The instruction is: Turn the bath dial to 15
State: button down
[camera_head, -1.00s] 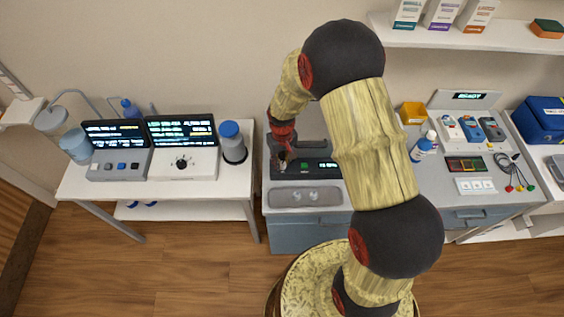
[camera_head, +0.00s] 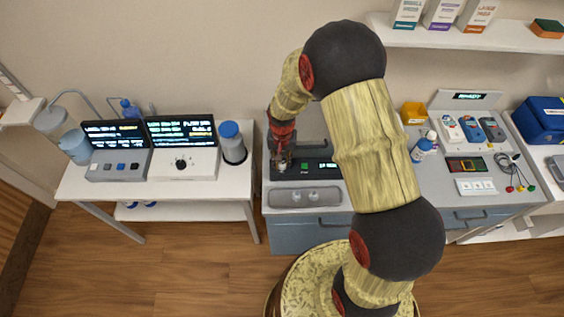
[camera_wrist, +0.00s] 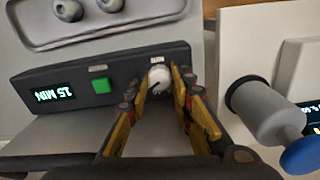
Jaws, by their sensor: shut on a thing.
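The bath dial (camera_wrist: 159,74) is a small round knob with a white top and a dark pointer mark, on the dark front panel (camera_wrist: 120,68) of the bath. My gripper (camera_wrist: 156,85) is shut on the dial in the wrist view, with one yellow and dark finger on each side of it. The panel display (camera_wrist: 55,94) shows upside down there and reads 15 MIN. A green square button (camera_wrist: 102,86) sits between display and dial.
A grey tray with two small round pieces (camera_head: 304,197) lies in front of the panel. A blue-capped grey container (camera_head: 233,143) stands on the white table to the left, beside a white dial unit (camera_head: 182,164). My arm covers the bath's right side.

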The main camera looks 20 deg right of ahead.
aim_at(282, 164)
jog(key=shift+w, duration=0.1)
jog(key=c, duration=1.8)
grip_release()
jog(key=shift+r, duration=0.15)
notch_tip(282, 164, up, 12)
jog(key=shift+f, duration=0.1)
